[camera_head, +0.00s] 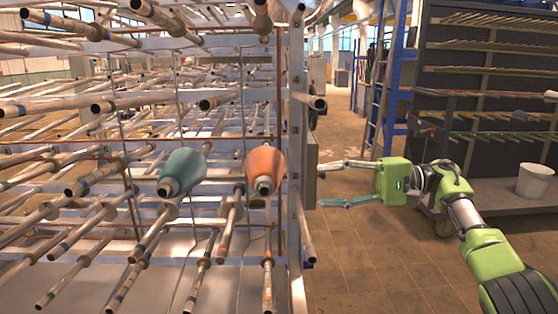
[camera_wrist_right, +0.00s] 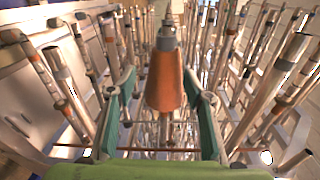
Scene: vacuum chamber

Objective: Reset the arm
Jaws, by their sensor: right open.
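My right gripper (camera_head: 322,183) comes in from the right in the head view, with its green fingers spread and pointing left towards the rack's right upright. Nothing is held between them. In the right wrist view its fingers (camera_wrist_right: 165,98) stand apart on either side of an orange cone-shaped piece (camera_wrist_right: 165,82), which lies ahead of them. In the head view the orange piece (camera_head: 265,163) sits on a rack rod, left of the upright and apart from the fingertips. A teal cone-shaped piece (camera_head: 183,170) is on a rod further left. My left gripper is not in view.
A rack with many protruding metal rods (camera_head: 85,180) fills the left side; its upright (camera_head: 298,150) stands close to the right fingertips. A blue ladder (camera_head: 388,80), a dark shelf unit (camera_head: 480,85) and a white bucket (camera_head: 535,181) stand at right. Tiled floor (camera_head: 365,260) is open below the gripper.

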